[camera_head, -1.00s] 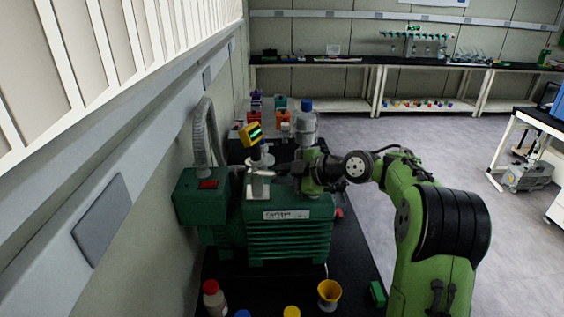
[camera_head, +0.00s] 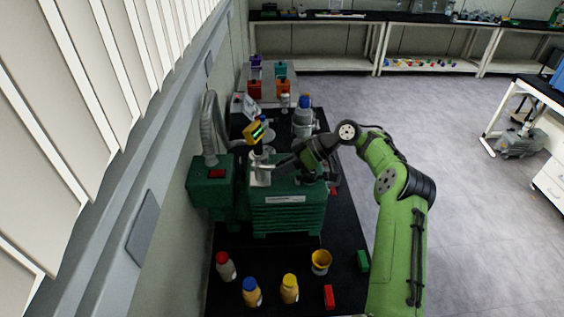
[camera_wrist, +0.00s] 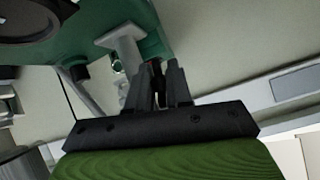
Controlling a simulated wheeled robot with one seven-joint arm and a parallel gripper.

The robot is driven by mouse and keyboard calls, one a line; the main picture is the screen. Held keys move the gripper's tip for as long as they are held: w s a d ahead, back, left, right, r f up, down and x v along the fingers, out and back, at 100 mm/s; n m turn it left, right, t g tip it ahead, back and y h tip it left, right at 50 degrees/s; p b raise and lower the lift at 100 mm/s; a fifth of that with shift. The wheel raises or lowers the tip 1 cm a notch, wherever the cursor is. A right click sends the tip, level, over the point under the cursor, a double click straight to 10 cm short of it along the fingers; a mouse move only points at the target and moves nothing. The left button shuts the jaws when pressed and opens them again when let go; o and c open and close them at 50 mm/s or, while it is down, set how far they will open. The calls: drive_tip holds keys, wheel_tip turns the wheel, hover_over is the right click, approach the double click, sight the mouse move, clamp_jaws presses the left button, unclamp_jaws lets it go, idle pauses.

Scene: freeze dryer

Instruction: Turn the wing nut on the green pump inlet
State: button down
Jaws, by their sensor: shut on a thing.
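The green pump (camera_head: 288,214) stands on the black bench. Its grey metal inlet (camera_head: 261,176) rises from the top, with a yellow gauge (camera_head: 253,132) above it. My gripper (camera_head: 282,163) reaches in from the right, with its fingertips at the inlet. In the wrist view, my gripper (camera_wrist: 159,68) has its black fingers close together, shut on the wing nut, which is mostly hidden between them. A grey metal fitting (camera_wrist: 125,48) and the green pump body (camera_wrist: 154,42) show just beyond the fingers.
A grey hose (camera_head: 211,122) rises behind the pump, near the left wall. Several bottles and a yellow cup (camera_head: 321,262) stand in front of the pump. A clear bottle with a blue cap (camera_head: 303,118) stands behind. The floor to the right is open.

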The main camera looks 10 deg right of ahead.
drive_tip(key=m+g+y, duration=0.2)
drive_tip(key=m+g, duration=0.1)
drive_tip(key=shift+m+g, duration=0.3)
idle(0.6)
drive_tip(key=c, duration=1.1)
unclamp_jaws()
drive_tip(key=shift+o, duration=0.2)
